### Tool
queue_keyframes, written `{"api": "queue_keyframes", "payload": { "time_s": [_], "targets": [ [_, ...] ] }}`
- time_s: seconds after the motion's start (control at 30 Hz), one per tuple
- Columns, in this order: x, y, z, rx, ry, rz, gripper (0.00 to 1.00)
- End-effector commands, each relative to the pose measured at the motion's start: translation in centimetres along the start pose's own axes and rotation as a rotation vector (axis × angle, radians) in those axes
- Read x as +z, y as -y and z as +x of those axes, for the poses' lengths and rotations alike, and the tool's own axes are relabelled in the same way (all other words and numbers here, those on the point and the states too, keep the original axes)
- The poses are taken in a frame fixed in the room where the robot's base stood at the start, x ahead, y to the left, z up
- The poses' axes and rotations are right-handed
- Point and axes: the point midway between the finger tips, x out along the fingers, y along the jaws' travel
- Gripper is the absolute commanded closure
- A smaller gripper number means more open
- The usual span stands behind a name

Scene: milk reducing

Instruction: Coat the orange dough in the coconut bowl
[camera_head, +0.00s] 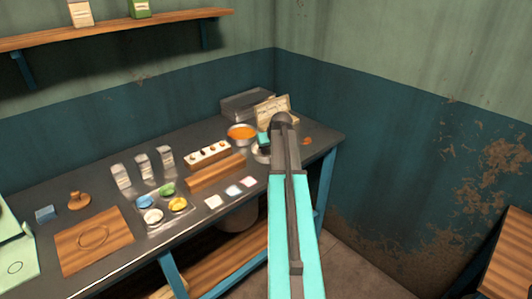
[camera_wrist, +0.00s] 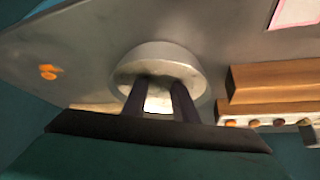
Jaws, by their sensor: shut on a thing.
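A round pale bowl, apparently the coconut bowl (camera_wrist: 150,55), stands on the dark table. In the head view the bowl (camera_head: 259,155) is partly hidden behind my arm. My gripper (camera_wrist: 160,82) reaches into the bowl, its two dark fingers a little apart with a whitish area between them. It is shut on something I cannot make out. In the head view my gripper (camera_head: 263,139) shows only in part, beyond the end of the arm. Small orange pieces (camera_wrist: 48,72) lie on the table apart from the bowl; they also show in the head view (camera_head: 306,141). I cannot tell whether they are dough.
A bowl of orange contents (camera_head: 242,132), a white holder with small round items (camera_head: 208,153) and a wooden block (camera_head: 216,173) stand left of the bowl. Small coloured bowls, clear containers and a wooden board (camera_head: 95,242) are further left. A wooden stand (camera_head: 273,110) is behind.

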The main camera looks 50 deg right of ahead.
Motion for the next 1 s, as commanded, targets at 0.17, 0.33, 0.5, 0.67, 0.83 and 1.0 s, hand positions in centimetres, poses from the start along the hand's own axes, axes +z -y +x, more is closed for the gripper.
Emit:
{"api": "queue_keyframes", "payload": {
  "time_s": [0.17,0.33,0.5,0.67,0.83,1.0],
  "targets": [
    [-0.01,-0.01,-0.01,0.0,0.0,0.0,0.99],
    [0.26,-0.01,-0.17,0.0,0.0,0.0,0.99],
    [0.46,-0.02,-0.31,0.0,0.0,0.0,0.99],
    [0.44,-0.03,-0.3,0.0,0.0,0.0,0.99],
    [0.5,-0.08,-0.33,0.0,0.0,0.001,0.99],
    [0.72,-0.35,-0.47,0.0,0.0,0.001,0.99]
  ]
}}
